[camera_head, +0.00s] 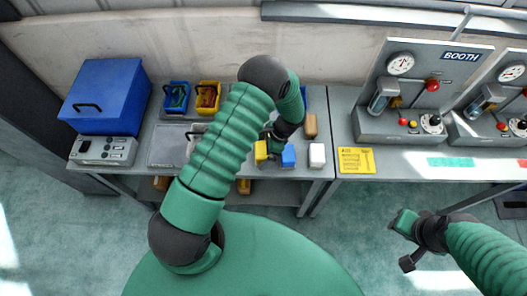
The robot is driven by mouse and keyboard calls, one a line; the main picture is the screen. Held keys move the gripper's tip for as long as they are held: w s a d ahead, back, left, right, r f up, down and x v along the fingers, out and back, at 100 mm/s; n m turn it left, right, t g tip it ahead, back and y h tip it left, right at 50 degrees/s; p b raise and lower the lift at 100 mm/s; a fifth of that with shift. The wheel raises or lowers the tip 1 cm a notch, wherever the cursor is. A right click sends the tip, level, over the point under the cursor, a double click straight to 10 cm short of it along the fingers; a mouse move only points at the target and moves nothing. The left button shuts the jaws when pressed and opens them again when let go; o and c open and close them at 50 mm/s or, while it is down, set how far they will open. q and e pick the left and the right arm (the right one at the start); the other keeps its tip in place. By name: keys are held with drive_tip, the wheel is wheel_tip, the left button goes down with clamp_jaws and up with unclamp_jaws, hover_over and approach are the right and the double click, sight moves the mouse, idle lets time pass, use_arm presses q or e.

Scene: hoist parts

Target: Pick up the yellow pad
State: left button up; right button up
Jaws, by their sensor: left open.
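The yellow pad (261,151) is a small block near the front edge of the grey table, left of a blue block (288,156). My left gripper (270,146) is over the table, right at the yellow and blue blocks, with its jaws open. The arm and wrist hide part of it, so I cannot tell whether a finger touches the pad. My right gripper (402,242) is open and empty, out over the floor at the lower right.
A white block (317,155) and a brown block (311,125) stand right of the blue one. Blue and yellow bins (208,97), a blue box (106,95) and a control box (103,151) are to the left. Gauge panels (400,122) and a yellow sign (356,160) are to the right.

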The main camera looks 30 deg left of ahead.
sight(262, 149)
use_arm(q)
drive_tip(key=shift+a, duration=0.2)
drive_tip(key=shift+a+f, duration=0.1)
drive_tip(key=shift+a, duration=0.1)
drive_tip(key=shift+c, duration=1)
drive_tip(key=shift+a+f, duration=0.1)
drive_tip(key=shift+a, duration=0.05)
drive_tip(key=c, duration=0.5)
drive_tip(key=shift+w+d, duration=0.1)
drive_tip(key=shift+d, duration=0.15)
drive_tip(key=c, duration=0.5)
drive_tip(key=shift+d, duration=0.2)
drive_tip(key=c, duration=0.3)
drive_tip(key=shift+r, duration=0.35)
wheel_tip(262, 149, up, 9)
drive_tip(key=shift+a+r+b, duration=0.1)
drive_tip(key=shift+a+b, duration=0.05)
drive_tip(key=shift+b, duration=0.65)
drive_tip(key=shift+r, duration=0.2)
use_arm(e)
drive_tip(key=shift+a+f, duration=0.25)
drive_tip(key=shift+f, duration=0.5)
